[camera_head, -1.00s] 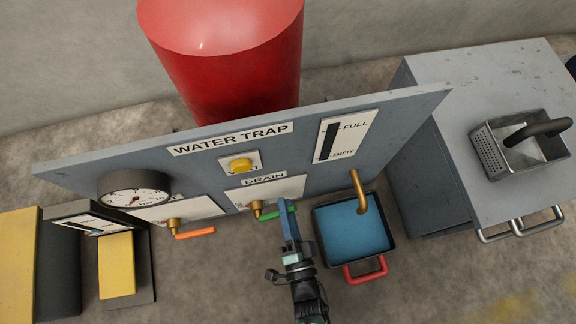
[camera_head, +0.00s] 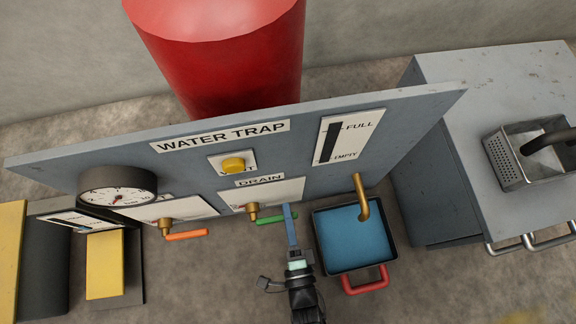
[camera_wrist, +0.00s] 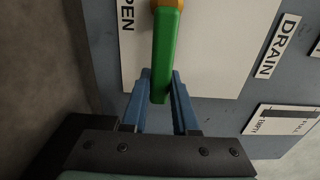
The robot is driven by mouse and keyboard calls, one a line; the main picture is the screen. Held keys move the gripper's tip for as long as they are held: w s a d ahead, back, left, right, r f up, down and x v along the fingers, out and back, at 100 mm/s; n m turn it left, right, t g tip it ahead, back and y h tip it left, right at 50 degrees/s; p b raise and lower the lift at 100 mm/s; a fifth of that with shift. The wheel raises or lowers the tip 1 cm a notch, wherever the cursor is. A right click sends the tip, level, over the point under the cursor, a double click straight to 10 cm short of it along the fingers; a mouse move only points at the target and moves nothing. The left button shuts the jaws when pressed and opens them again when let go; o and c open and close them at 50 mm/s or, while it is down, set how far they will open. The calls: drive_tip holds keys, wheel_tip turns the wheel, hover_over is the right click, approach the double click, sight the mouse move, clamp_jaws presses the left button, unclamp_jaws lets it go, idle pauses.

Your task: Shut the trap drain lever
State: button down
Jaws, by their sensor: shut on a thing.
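The green drain lever (camera_head: 272,219) sticks out to the right from its brass valve (camera_head: 252,212), below the DRAIN label (camera_head: 260,180) on the grey panel. My gripper (camera_head: 289,210) has its blue fingers at the lever's outer end. In the wrist view, the green lever (camera_wrist: 165,55) runs down between the two blue fingers (camera_wrist: 160,88), and my gripper is shut on its end. The word OPEN, partly cut off, shows on the white plate (camera_wrist: 200,45) beside the lever.
An orange lever (camera_head: 187,235) is to the left on the same panel (camera_head: 400,130). A brass spout (camera_head: 362,200) hangs over a bin (camera_head: 345,268) of blue water just right of my gripper. A grey cabinet (camera_head: 490,100) stands at right.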

drive_tip(key=shift+a+f, duration=0.1)
drive_tip(key=c, duration=0.7)
unclamp_jaws()
drive_tip(key=p+v, duration=0.2)
drive_tip(key=v, duration=1.1)
